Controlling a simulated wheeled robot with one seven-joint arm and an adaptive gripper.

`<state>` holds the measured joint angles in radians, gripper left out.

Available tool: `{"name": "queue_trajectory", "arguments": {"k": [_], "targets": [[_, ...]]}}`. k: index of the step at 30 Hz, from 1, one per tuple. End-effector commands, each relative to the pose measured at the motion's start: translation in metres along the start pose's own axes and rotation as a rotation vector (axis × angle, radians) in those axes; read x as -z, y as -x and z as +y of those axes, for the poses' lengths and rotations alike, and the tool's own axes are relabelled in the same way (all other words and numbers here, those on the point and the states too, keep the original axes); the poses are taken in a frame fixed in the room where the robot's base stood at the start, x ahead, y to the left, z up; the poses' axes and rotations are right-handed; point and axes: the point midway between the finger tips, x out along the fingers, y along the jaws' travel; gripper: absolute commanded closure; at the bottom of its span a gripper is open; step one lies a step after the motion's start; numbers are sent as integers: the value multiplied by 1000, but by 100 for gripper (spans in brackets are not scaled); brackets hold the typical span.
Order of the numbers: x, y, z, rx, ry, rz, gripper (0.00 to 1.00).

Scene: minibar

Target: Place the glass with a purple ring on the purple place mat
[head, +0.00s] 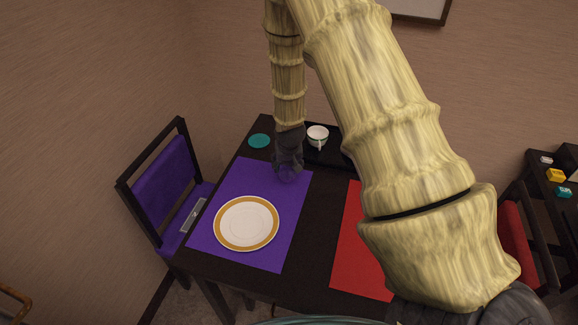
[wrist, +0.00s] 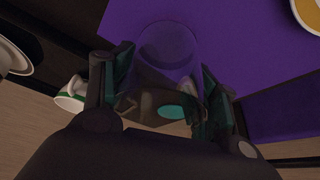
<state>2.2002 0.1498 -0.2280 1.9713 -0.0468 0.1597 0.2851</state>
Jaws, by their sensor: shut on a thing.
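My gripper (head: 289,168) is over the far right part of the purple place mat (head: 264,181), beyond the plate. In the wrist view my gripper (wrist: 166,88) is shut on a clear glass (wrist: 168,50), one finger on each side. The glass's round end lies over the purple mat (wrist: 245,55) in that view. I cannot tell whether it touches the mat. The purple ring cannot be made out against the purple behind the glass. In the head view the glass is mostly hidden by my gripper.
A white plate with a gold rim (head: 246,223) lies on the purple mat. A teal coaster (head: 259,141) and a white cup (head: 318,132) are at the table's far side. A red mat (head: 357,250) lies to the right. A purple chair (head: 163,180) stands left.

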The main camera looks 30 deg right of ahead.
Motion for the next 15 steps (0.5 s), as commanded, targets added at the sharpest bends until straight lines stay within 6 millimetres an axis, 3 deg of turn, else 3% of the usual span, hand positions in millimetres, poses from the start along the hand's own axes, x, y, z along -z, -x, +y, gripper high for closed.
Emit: {"name": "queue_trajectory", "arguments": {"k": [5, 15], "targets": [[6, -4, 4, -1, 1, -1, 86], [-4, -26, 4, -2, 2, -3, 86]]}}
